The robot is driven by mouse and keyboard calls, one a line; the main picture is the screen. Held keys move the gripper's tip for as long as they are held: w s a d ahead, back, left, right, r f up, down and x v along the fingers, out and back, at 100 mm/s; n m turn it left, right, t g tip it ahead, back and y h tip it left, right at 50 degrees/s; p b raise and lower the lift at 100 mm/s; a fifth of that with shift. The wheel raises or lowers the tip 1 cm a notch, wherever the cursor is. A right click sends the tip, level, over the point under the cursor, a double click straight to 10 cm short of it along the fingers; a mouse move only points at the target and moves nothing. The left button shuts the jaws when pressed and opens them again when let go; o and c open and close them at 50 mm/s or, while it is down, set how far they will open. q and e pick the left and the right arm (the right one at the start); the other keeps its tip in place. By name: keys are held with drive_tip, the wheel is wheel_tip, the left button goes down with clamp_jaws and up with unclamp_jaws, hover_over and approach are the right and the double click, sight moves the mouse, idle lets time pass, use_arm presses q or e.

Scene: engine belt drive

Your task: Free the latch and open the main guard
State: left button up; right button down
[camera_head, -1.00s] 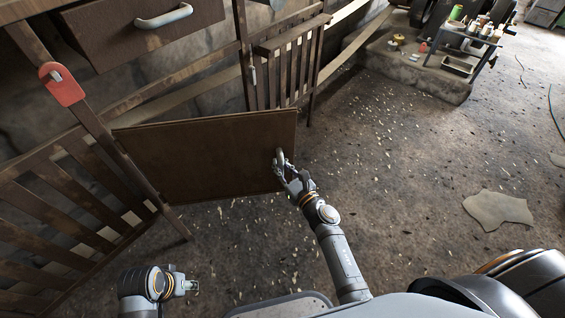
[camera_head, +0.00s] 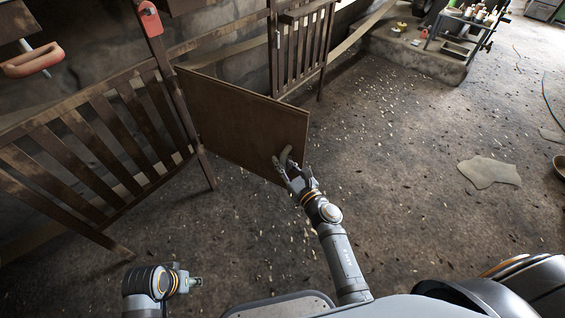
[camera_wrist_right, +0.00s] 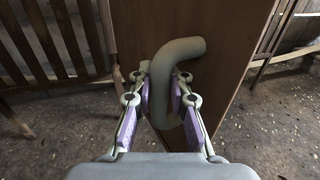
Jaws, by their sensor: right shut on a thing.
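The main guard appears as a brown flat panel (camera_head: 235,120), standing out at an angle from a wooden post. It also shows in the right wrist view (camera_wrist_right: 215,60). A grey bent handle (camera_wrist_right: 175,62) sits on its face near the free edge. My right gripper (camera_head: 287,172) is shut on this handle, with its purple-padded fingers on either side of it in the wrist view (camera_wrist_right: 163,97). A red plate (camera_head: 149,19), possibly part of the latch, is on the post above the panel. My left gripper (camera_head: 193,282) is low at left, away from the panel; its jaws are unclear.
A slatted wooden fence (camera_head: 90,150) stands left of the panel, and another slatted section (camera_head: 300,50) stands behind it. A red handle-like part (camera_head: 32,61) is at upper left. A cart with bottles (camera_head: 465,30) stands far right.

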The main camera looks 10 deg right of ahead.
use_arm(q)
drive_tip(key=shift+s+a, duration=0.25)
drive_tip(key=shift+s, duration=0.15)
use_arm(e)
drive_tip(key=shift+s+a+f, duration=0.2)
drive_tip(key=shift+s+a, duration=0.05)
drive_tip(key=shift+s, duration=0.1)
use_arm(q)
drive_tip(key=shift+f, duration=0.1)
use_arm(e)
drive_tip(key=c, duration=1.6)
unclamp_jaws()
use_arm(q)
drive_tip(key=shift+s, duration=0.15)
use_arm(e)
drive_tip(key=o, duration=0.3)
drive_tip(key=shift+r, duration=0.1)
drive_tip(key=v, duration=1.2)
drive_tip(key=shift+r, duration=0.1)
drive_tip(key=shift+d, duration=0.1)
